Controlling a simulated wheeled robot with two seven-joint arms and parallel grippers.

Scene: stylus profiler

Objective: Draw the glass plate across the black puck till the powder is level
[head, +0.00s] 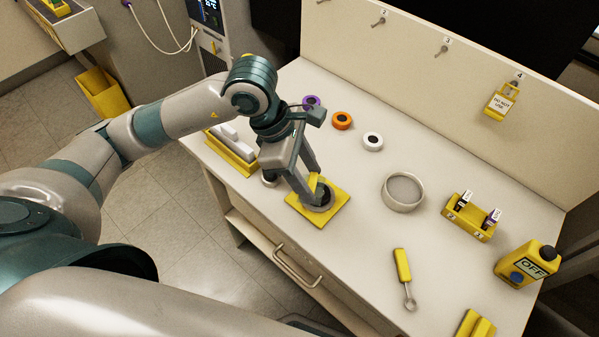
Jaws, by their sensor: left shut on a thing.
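My left gripper (311,195) is over the front left part of the table, shut on a small yellow piece (315,182) that looks like the grip of the glass plate. The clear glass itself I cannot make out. Right under the fingertips is the black puck (325,199), on a square yellow base (337,214). The fingers partly cover the puck, so I cannot tell how level its powder is or whether the plate touches it. My right gripper is out of view.
A round sieve-like dish (403,204) stands to the right. Beyond are a yellow holder (468,222) with small vials, a yellow OFF box (527,263) and a yellow-handled scoop (402,265). Purple, orange (342,121) and white (373,141) rings lie behind. A yellow tray (231,154) with white blocks is left.

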